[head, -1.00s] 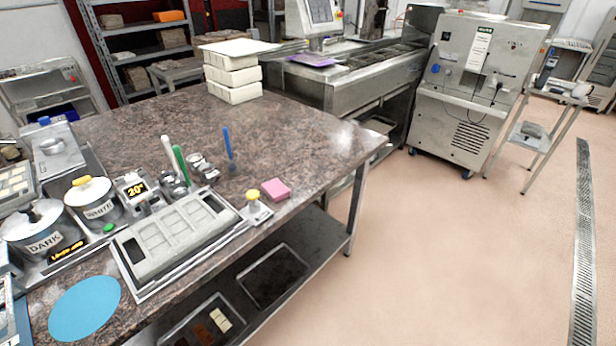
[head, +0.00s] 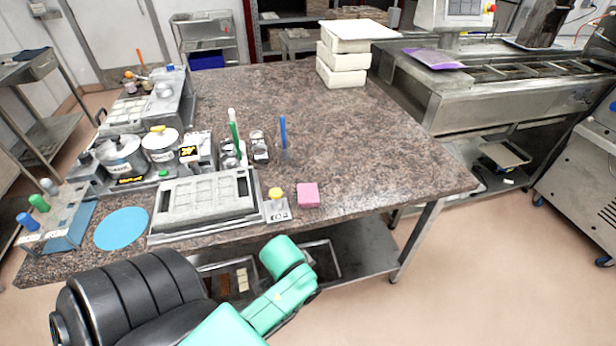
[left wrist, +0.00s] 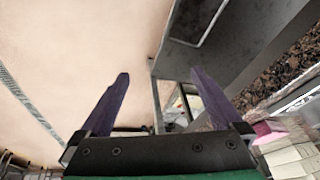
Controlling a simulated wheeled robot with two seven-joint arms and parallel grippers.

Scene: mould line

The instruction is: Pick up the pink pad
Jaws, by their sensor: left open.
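The pink pad (head: 308,195) lies flat on the brown stone-topped table (head: 385,170), near its front edge, right of a small yellow-knobbed stand (head: 277,205). My green left arm comes in at the bottom of the head view, in front of the table; its fingers do not show there. In the left wrist view my left gripper (left wrist: 160,73) has its two purple fingers spread apart with nothing held between them. A pink patch (left wrist: 265,131) shows at the right of that view, outside the fingers; I cannot tell whether it is the pad. My right gripper is not in view.
A grey mould (head: 205,199) lies left of the stand, with a blue disc (head: 121,229) beyond it. A blue upright tool (head: 283,133) stands behind the pad. White blocks (head: 343,70) are stacked at the back. The tabletop right of the pad is clear.

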